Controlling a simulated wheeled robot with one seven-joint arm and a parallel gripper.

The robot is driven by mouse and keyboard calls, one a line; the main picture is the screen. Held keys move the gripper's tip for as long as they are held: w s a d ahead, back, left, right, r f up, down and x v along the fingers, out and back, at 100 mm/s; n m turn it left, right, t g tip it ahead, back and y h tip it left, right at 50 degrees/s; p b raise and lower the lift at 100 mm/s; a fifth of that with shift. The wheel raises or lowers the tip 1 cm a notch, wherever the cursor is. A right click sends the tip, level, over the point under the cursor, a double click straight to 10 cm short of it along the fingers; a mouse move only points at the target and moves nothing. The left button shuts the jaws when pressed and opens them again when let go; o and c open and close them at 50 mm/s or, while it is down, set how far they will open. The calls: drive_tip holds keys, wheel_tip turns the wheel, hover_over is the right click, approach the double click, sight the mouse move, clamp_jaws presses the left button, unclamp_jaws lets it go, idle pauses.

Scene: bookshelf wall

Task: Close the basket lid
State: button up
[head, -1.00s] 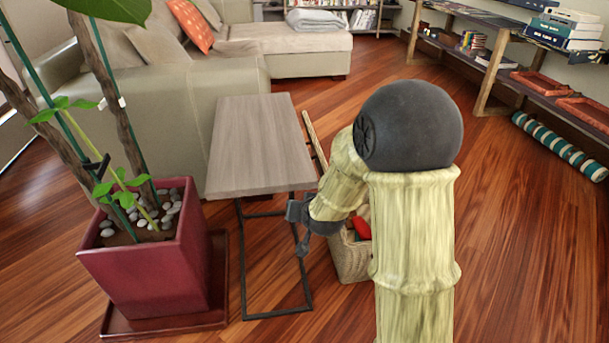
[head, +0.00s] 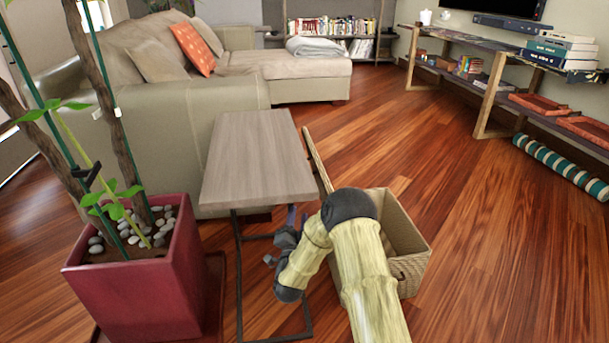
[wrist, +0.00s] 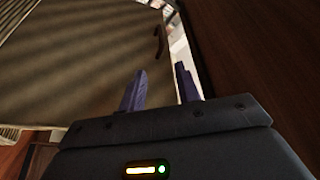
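The woven basket (head: 412,262) stands on the floor right of the side table, partly behind my arm. Its lid (head: 317,160) stands raised on the basket's left side, seen nearly edge-on, close to the tabletop's right edge. My gripper (head: 296,218) is left of the basket, by the table's near right corner. In the wrist view my gripper (wrist: 160,88) is open, with a gap between its two fingers and nothing held. A broad ribbed panel with a dark handle (wrist: 160,42) lies beyond the fingers; it looks like the lid, but I cannot be sure.
The grey side table (head: 258,160) stands close to the gripper, with thin dark legs below. A red planter (head: 150,285) is at the left. The sofa (head: 190,125) is behind the table. Open wooden floor (head: 480,220) lies right of the basket.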

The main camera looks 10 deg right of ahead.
idle(0.3)
drive_tip(key=shift+b+x, duration=3.8)
drive_tip(key=shift+x, duration=4.95)
drive_tip(key=shift+s+r, duration=0.1)
drive_tip(key=shift+r, duration=0.05)
clamp_jaws()
